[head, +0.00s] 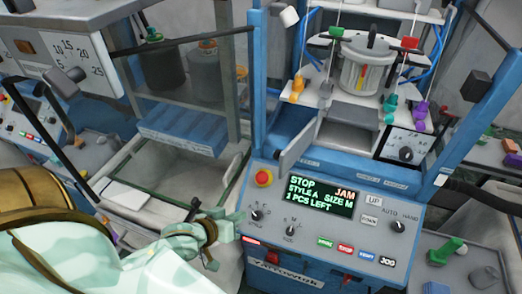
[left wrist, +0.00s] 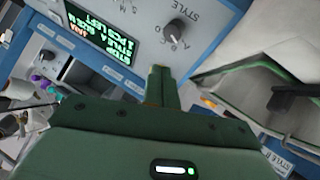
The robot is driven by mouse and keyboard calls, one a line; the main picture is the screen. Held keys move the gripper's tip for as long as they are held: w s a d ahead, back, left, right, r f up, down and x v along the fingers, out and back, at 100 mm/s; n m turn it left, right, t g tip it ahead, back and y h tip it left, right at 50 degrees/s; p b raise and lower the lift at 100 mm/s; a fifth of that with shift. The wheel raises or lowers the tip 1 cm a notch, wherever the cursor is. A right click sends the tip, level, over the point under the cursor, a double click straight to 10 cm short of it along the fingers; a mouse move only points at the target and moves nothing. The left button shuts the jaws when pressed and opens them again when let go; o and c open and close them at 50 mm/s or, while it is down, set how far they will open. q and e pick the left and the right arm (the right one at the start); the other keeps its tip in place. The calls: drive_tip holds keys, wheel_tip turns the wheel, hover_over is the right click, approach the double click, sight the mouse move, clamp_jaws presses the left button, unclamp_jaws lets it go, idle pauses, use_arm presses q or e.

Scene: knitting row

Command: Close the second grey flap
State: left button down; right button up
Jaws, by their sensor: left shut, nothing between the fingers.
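A grey flap (head: 298,145) stands tilted open at the left of the machine's blue opening, above the control panel. A second grey panel (head: 355,114) lies under the white pot in the middle of the machine; I cannot tell which one counts as the second flap. My left gripper (head: 236,221) is pale green, shut and empty, in front of the panel's left edge, below and left of the tilted flap and apart from it. In the left wrist view its fingers (left wrist: 161,85) are together near the style knob (left wrist: 174,28). My right gripper is not in view.
The control panel (head: 374,245) has a red stop button (head: 263,178), knobs and a screen (head: 321,196) reading STOP, JAM. Blue posts frame the machine on both sides. A green-rimmed bin (head: 112,178) stands at the left.

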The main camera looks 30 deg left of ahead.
use_arm(q)
drive_tip(key=w+a+r+n+t+h, duration=0.1)
drive_tip(key=w+a+r+n+t, duration=0.15)
drive_tip(key=r+n, duration=0.35)
drive_tip(key=w+a+r+n+t+h, duration=0.1)
drive_tip(key=a+r+n+t, duration=0.3)
drive_tip(key=r+n, duration=0.2)
drive_tip(key=w+d+p, duration=0.2)
drive_tip(key=w+d, duration=0.4)
drive_tip(key=w, duration=0.3)
drive_tip(key=shift+w, duration=0.15)
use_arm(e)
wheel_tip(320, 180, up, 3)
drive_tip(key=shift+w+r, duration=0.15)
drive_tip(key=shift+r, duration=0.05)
use_arm(q)
drive_tip(key=shift+d+r+p, duration=0.1)
drive_tip(key=shift+p, duration=0.2)
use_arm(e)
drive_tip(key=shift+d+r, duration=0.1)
